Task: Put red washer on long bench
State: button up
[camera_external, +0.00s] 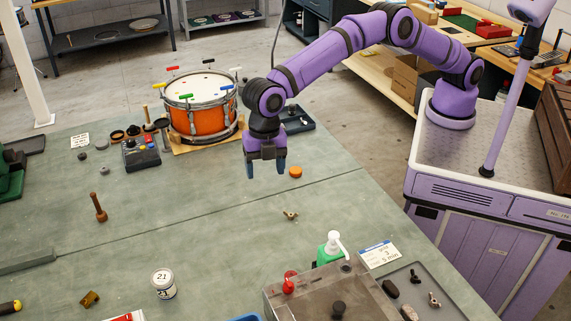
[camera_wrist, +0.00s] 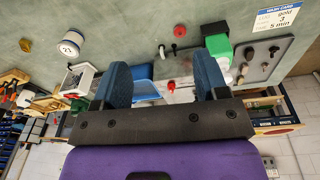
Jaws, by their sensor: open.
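My gripper (camera_external: 265,172) points down above the grey-green bench (camera_external: 215,225), with its two blue fingers apart and nothing between them. In the wrist view my gripper (camera_wrist: 163,78) also shows both fingers spread. No red washer can be made out with certainty. A small orange-red disc (camera_external: 295,171) lies on the bench just right of my gripper. A red knob-like piece (camera_external: 289,283) stands at the grey bin's left edge, and a similar red piece (camera_wrist: 179,31) shows in the wrist view. I cannot tell which bench is the long bench.
An orange drum (camera_external: 200,117) with coloured handles stands behind left. A green pump bottle (camera_external: 331,249), a grey bin (camera_external: 320,295), a grey tray (camera_external: 440,311) and a white can (camera_external: 163,284) are in front. A wooden workbench (camera_external: 374,77) stands back right. The bench middle is mostly clear.

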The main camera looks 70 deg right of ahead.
jog(key=s+a+f+n, duration=0.2)
jog(key=s+a+f, duration=0.25)
jog(key=f, duration=0.25)
jog(key=s+a+f+n, duration=0.2)
jog(key=s+a+f, duration=0.2)
jog(key=s+f, duration=0.15)
send_over(291, 275)
jog(key=shift+g+h, duration=0.3)
jog(key=shift+g, duration=0.1)
jog(key=f, duration=0.6)
jog(key=shift+w+d+f, duration=0.15)
jog(key=shift+d+f, duration=0.05)
jog(key=shift+d, duration=0.05)
jog(key=shift+a+f, duration=0.15)
jog(key=shift+f, duration=1.2)
jog(key=shift+a+f, duration=0.1)
jog(key=shift+f, duration=1.2)
jog(key=c, duration=1)
jog(key=shift+c, duration=0.5)
jog(key=shift+r, duration=0.15)
